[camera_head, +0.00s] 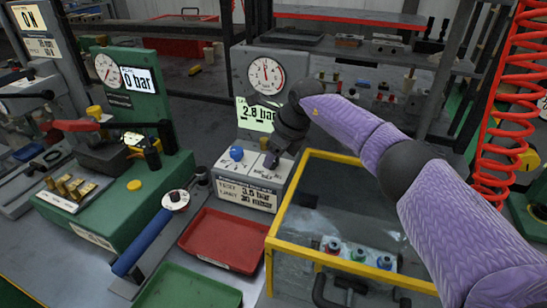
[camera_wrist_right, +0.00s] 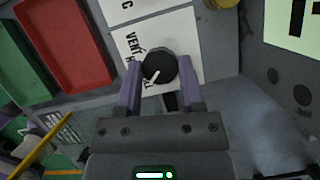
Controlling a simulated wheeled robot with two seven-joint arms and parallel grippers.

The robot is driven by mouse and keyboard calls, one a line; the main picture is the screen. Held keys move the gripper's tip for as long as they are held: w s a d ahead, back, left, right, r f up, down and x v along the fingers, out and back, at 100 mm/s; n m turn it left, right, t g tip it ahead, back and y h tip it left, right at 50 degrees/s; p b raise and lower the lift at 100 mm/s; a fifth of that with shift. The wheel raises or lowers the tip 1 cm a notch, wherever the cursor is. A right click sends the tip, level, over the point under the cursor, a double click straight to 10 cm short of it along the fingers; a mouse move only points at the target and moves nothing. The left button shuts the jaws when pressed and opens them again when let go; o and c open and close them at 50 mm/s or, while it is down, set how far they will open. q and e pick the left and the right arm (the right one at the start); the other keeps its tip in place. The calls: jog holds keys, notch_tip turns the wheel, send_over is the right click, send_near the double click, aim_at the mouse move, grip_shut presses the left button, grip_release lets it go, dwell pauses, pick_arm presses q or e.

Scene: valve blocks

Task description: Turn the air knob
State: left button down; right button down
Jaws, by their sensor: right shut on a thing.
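The air knob (camera_wrist_right: 160,67) is a round black knob with a white pointer. In the right wrist view it stands on a white label with "VENT" and other, partly hidden lettering. My right gripper (camera_wrist_right: 160,72) is shut on it, with one finger on each side. In the head view my right gripper (camera_head: 272,160) reaches down to the sloped top of a grey test box (camera_head: 248,192) and largely hides the knob. A blue knob (camera_head: 237,153) sits to its left on the same panel. My left gripper is not in view.
A gauge (camera_head: 266,75) and a "2.8 bar" display (camera_head: 258,117) stand behind the box. A yellow-framed clear guard (camera_head: 322,158) is close on the right, under my arm. A red tray (camera_head: 224,240) and a blue-handled wrench (camera_head: 150,240) lie in front. A green test stand (camera_head: 115,215) is left.

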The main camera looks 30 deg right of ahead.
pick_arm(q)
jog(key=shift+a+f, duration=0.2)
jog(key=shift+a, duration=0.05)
pick_arm(e)
jog(key=shift+n, duration=0.3)
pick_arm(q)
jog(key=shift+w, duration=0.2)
pick_arm(e)
jog(key=c, duration=0.6)
grip_release()
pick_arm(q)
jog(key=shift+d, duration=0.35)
pick_arm(e)
jog(key=o, duration=0.4)
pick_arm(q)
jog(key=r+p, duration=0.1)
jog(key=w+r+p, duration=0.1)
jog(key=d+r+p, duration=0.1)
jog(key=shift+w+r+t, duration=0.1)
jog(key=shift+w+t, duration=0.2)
pick_arm(e)
jog(key=v, duration=1)
jog(key=shift+w, duration=0.1)
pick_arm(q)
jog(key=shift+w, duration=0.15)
